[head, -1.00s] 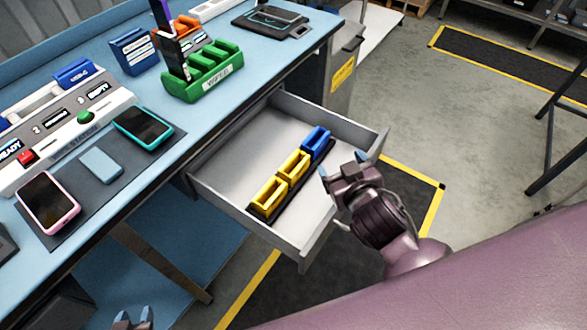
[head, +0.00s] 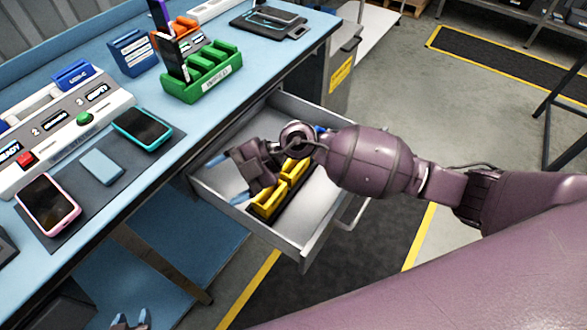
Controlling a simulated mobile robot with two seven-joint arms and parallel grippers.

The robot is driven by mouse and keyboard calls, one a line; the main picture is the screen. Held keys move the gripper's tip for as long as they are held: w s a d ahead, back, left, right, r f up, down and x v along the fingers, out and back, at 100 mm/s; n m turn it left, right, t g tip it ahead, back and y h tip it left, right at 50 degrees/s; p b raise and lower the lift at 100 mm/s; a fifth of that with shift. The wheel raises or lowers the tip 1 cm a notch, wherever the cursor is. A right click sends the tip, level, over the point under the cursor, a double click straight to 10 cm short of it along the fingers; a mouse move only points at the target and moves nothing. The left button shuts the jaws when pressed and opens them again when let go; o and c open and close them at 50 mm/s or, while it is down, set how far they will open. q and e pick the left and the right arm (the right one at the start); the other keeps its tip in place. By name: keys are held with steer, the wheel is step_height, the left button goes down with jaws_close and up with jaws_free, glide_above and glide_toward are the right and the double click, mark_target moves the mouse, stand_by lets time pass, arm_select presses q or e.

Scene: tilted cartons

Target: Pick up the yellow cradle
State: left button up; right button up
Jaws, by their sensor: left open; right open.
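Two yellow cradles stand in a dark holder in the open drawer: the nearer one (head: 266,207) and the farther one (head: 299,172), both partly covered by my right arm. The blue cradle (head: 320,129) behind them is almost wholly hidden by that arm. My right gripper (head: 228,180) is open and empty. It reaches over the drawer, its blue fingertips to the left of the yellow cradles; I cannot tell its height above the drawer floor. My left gripper (head: 131,318) is open and empty at the bottom edge, away from the drawer.
The grey drawer (head: 321,230) sticks out from the blue workbench (head: 185,122); its walls surround the cradles. On the bench are a green rack (head: 208,80), a teal phone (head: 142,126), a pink phone (head: 47,203) and a control panel (head: 70,125). Floor right of the drawer is free.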

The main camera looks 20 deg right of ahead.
steer(key=w+d+f+h, duration=0.1)
steer(key=d+h, duration=0.1)
steer(key=w+d+f+h, duration=0.2)
steer(key=d+h, duration=0.1)
steer(key=w+d+f+h, duration=0.1)
steer(key=d+h, duration=0.1)
steer(key=d, duration=0.1)
steer(key=shift+w+f+g+h, duration=0.3)
steer(key=shift+f+g, duration=0.1)
steer(key=w+d+m+h, duration=0.1)
steer(key=w+d+h, duration=0.45)
steer(key=d, duration=0.35)
steer(key=shift+t, duration=0.3)
steer(key=f, duration=0.3)
steer(key=f+b, duration=0.1)
steer(key=f, duration=0.1)
steer(key=shift+s+a, duration=0.1)
steer(key=shift+s, duration=0.2)
steer(key=f, duration=0.1)
steer(key=f+b, duration=0.1)
steer(key=f, duration=0.2)
steer(key=shift+w+d+f, duration=0.2)
steer(key=shift+w+f, duration=0.1)
steer(key=shift+f, duration=0.05)
steer(key=shift+f+b, duration=0.25)
steer(key=shift+b, duration=0.05)
steer(key=c, duration=1)
arm_select(q)
steer(key=shift+f, duration=0.9)
